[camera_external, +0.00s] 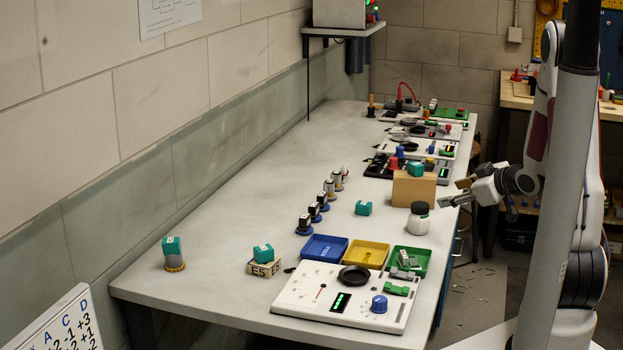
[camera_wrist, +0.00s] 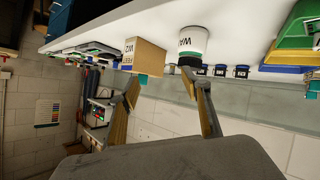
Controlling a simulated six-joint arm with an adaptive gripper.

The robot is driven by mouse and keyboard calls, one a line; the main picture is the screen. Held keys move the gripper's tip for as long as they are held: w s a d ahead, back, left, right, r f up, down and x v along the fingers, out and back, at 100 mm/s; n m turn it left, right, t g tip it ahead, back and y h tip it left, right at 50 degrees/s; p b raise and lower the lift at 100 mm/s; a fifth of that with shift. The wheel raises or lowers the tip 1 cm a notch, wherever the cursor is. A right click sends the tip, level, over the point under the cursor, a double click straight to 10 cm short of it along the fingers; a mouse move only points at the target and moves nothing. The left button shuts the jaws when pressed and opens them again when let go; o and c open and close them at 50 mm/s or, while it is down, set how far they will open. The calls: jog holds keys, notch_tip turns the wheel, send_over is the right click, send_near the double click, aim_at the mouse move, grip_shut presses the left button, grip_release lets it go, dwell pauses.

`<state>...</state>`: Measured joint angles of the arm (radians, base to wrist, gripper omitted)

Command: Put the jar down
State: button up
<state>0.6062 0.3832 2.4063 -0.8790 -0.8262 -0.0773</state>
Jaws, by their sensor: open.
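The jar (camera_external: 419,219), white with a dark lid, stands upright on the bench near its right edge. In the wrist view the jar (camera_wrist: 193,43) shows white with dark lettering and a green band, and appears upside down. My gripper (camera_external: 455,192) is open and to the right of the jar in the outside view, apart from it. In the wrist view my gripper (camera_wrist: 160,84) has its two fingers spread wide with nothing between them. The jar lies beyond the right finger's tip; whether they touch is hard to tell there.
A wooden block (camera_external: 413,190) with a teal cube (camera_external: 416,169) on top stands just behind the jar. Blue (camera_external: 324,247), yellow (camera_external: 366,253) and green (camera_external: 408,259) trays lie in front, beside a white panel (camera_external: 330,300). The bench (camera_external: 240,215) is clear at the middle left.

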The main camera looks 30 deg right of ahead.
jog(key=s+a+r+m+g+h, duration=0.35)
jog(key=s+r, duration=0.45)
jog(key=r, duration=0.3)
jog(key=s+a+r+m+g+y, duration=0.1)
jog(key=s+a, duration=0.5)
jog(key=s, duration=0.4)
jog(key=s+a+r+m+g+y, duration=0.1)
jog(key=s+a+g, duration=0.1)
jog(key=s+a, duration=0.5)
jog(key=s, duration=0.3)
jog(key=shift+s+a+r, duration=0.2)
jog(key=shift+s+r, duration=0.05)
jog(key=shift+y, duration=0.25)
